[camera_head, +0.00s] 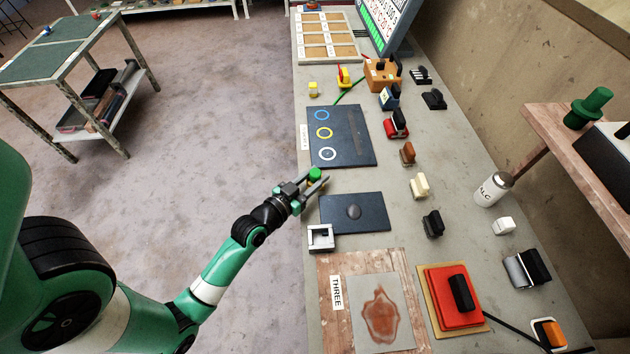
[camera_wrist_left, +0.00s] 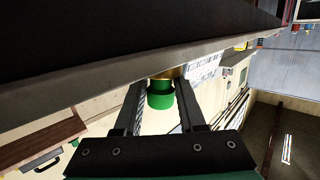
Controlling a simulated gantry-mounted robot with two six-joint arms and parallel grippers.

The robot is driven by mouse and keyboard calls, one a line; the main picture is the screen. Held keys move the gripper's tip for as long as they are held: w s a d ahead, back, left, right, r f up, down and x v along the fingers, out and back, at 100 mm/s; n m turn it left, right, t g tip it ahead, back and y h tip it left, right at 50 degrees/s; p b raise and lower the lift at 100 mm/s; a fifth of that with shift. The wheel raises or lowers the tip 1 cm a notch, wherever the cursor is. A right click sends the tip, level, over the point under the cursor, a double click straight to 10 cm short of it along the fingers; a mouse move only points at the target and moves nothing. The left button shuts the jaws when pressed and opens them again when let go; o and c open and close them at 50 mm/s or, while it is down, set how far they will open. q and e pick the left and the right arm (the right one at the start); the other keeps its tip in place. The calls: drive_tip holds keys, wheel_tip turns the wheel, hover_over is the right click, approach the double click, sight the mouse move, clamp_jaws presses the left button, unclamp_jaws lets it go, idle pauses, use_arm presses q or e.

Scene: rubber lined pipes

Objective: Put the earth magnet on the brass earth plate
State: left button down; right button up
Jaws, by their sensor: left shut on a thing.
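My left gripper (camera_head: 312,182) is shut on a small green cylinder, which I take for the earth magnet (camera_head: 315,174). It is at the left edge of the bench, between the dark panel with rings and the dark plate with a round disc. In the left wrist view the green magnet (camera_wrist_left: 160,97) is between the two fingers (camera_wrist_left: 160,108), with a yellowish part at its far end. I cannot pick out the brass earth plate for certain. My right gripper is not in view.
The dark panel (camera_head: 350,120) bears blue, yellow and white rings. The dark plate (camera_head: 372,225) has a disc (camera_head: 353,212) on it. A square grey frame (camera_head: 320,237) sits near the bench's left edge. Several handled blocks line the right, with a white bottle (camera_head: 492,190) beyond.

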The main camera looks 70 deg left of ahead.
use_arm(q)
drive_tip(key=shift+s+f, duration=0.1)
drive_tip(key=shift+f, duration=0.15)
drive_tip(key=shift+c, duration=1.4)
unclamp_jaws()
drive_tip(key=shift+s+d+r, duration=0.1)
drive_tip(key=shift+s, duration=0.15)
drive_tip(key=v, duration=1.1)
drive_tip(key=shift+b, duration=0.35)
drive_tip(key=shift+s+d+r, duration=0.1)
